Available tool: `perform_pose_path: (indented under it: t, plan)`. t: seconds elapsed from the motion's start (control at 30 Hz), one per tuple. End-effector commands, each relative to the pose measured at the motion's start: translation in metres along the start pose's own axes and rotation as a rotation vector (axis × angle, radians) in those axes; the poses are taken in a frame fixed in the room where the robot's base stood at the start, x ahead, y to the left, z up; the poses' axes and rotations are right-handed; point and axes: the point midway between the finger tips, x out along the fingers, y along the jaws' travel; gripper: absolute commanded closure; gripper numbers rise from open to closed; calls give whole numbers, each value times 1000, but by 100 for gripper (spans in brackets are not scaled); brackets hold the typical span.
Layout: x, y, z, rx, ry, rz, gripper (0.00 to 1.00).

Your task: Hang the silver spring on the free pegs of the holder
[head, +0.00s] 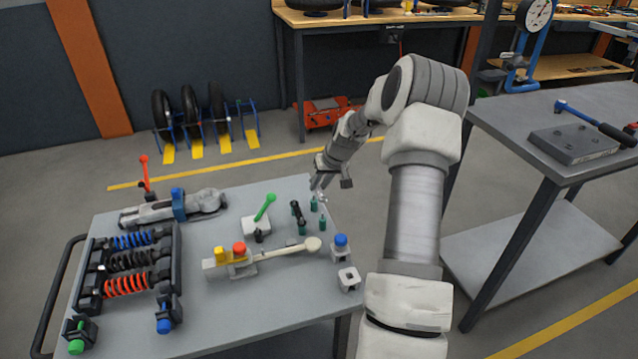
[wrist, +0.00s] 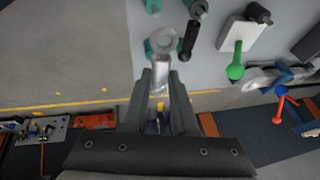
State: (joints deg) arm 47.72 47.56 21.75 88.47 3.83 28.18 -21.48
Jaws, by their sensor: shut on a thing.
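My gripper (head: 318,184) is at the far right corner of the grey table. In the wrist view its fingers (wrist: 160,88) are closed on the silver spring (wrist: 161,66), a pale metal piece with a ring end; no coils can be made out. The ring overlaps a teal peg (wrist: 149,49); whether it touches is unclear. The holder shows as a group of teal pegs on the table. A black piece (head: 297,213) lies across the left pegs. The right pegs, one far (head: 314,204) and one near (head: 322,224), look bare in the head view.
A rack (head: 89,272) with blue, black and red springs stands at the table's left. A white block with a green lever (head: 265,207) sits beside the pegs. A pale lever with red and yellow knobs (head: 283,251) lies nearer. Blue-topped (head: 340,241) and white blocks (head: 349,279) line the right edge.

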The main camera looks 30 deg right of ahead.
Motion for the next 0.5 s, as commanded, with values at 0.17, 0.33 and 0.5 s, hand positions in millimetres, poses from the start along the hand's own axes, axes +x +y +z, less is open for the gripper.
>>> perform_pose_path:
  t: [0.17, 0.33, 0.5]
  plan:
    - [15, 3, 7, 0, -1, -1, 100]
    - [28, 6, 12, 0, -1, -1, 100]
    - [40, 8, 17, 0, 0, -1, 100]
